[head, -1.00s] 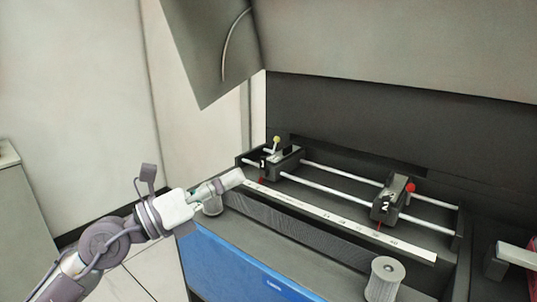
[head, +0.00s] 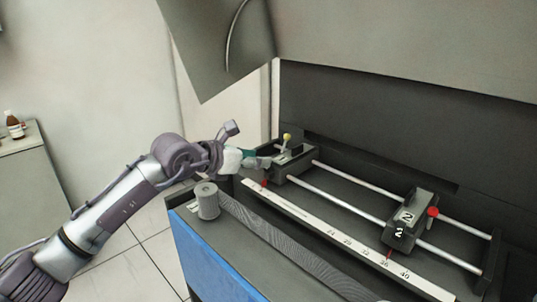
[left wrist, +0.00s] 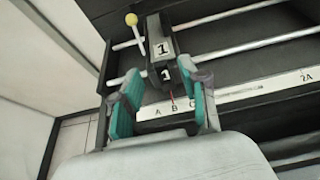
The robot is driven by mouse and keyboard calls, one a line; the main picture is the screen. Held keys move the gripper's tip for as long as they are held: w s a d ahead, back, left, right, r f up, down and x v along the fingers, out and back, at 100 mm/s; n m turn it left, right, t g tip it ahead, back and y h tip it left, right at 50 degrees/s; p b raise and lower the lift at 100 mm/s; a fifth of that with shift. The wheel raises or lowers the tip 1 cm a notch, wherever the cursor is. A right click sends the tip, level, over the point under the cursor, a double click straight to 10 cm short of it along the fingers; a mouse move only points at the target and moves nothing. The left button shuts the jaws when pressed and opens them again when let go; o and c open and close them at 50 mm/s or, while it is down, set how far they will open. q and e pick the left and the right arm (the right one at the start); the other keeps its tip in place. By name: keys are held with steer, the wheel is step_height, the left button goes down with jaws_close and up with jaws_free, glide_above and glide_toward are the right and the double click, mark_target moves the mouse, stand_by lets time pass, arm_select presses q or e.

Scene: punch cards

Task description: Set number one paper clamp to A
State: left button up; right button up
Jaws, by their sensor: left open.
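The number one paper clamp (head: 290,163) is a dark block on two metal rails at the left end of the machine, with a yellow-knobbed lever. In the left wrist view the clamp (left wrist: 160,48) shows two "1" labels, and its red pointer (left wrist: 173,100) stands between the A and C marks, about at B, on the white scale (left wrist: 240,91). My left gripper (head: 268,161) is at the near side of the clamp. In the left wrist view its teal-padded fingers (left wrist: 160,102) are open, one on each side of the clamp's near end; contact cannot be told. My right gripper is not in view.
Clamp number two (head: 409,222), with a red knob, sits farther right on the same rails (head: 340,200). A grey cylinder (head: 207,201) stands on the machine's front ledge below my left arm.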

mark_target(291, 159)
arm_select(q)
steer(key=shift+p+x, duration=0.35)
steer(key=shift+x, duration=2.05)
steer(key=shift+r, duration=0.1)
jaws_close()
